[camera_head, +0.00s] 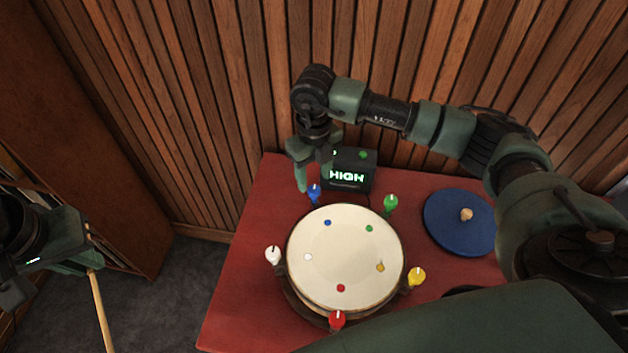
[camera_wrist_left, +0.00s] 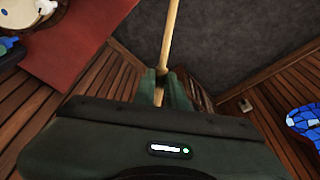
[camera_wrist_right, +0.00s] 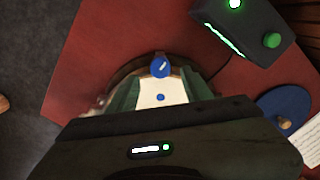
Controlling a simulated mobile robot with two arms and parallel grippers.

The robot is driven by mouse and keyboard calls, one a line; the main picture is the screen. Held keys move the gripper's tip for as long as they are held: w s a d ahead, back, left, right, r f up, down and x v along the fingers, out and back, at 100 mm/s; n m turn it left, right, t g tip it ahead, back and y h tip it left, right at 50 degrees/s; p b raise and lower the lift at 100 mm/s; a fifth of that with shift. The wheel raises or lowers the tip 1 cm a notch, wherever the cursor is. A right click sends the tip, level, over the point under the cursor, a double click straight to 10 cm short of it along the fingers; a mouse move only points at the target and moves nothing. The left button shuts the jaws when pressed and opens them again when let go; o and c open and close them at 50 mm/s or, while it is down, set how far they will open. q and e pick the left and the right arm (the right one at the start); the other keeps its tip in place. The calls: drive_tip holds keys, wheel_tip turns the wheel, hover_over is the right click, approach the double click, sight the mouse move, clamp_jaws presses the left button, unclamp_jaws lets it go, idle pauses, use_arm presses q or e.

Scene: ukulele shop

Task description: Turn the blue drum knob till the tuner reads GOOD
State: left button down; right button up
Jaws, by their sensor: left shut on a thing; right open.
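The blue knob (camera_head: 314,193) stands on the rim of the drum (camera_head: 345,255), at its far left side. The tuner (camera_head: 348,171) behind the drum reads HIGH in green. My right gripper (camera_head: 311,176) is open above the blue knob, pointing down. In the right wrist view the blue knob (camera_wrist_right: 160,67) with its white mark shows just beyond the open fingers (camera_wrist_right: 157,92); they look apart from it. My left gripper (camera_head: 94,262) is shut on a wooden stick (camera_head: 101,310), off the table's left side. The stick also shows in the left wrist view (camera_wrist_left: 170,38).
White (camera_head: 273,256), red (camera_head: 337,320), yellow (camera_head: 416,277) and green (camera_head: 390,204) knobs ring the drum. A blue round lid (camera_head: 458,222) with a pale handle lies on the red table (camera_head: 245,270) at right. A slatted wall stands close behind.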

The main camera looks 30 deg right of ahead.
sight(314, 188)
use_arm(q)
drive_tip(key=shift+w+d+r+p, duration=0.1)
drive_tip(key=shift+w+r+p, duration=0.05)
drive_tip(key=shift+r+p, duration=0.4)
use_arm(e)
wheel_tip(314, 188, down, 4)
drive_tip(key=shift+w+r, duration=0.1)
use_arm(q)
drive_tip(key=shift+r, duration=0.15)
use_arm(e)
drive_tip(key=shift+f, duration=0.4)
drive_tip(key=shift+c, duration=0.3)
clamp_jaws()
use_arm(q)
drive_tip(key=shift+f, duration=0.2)
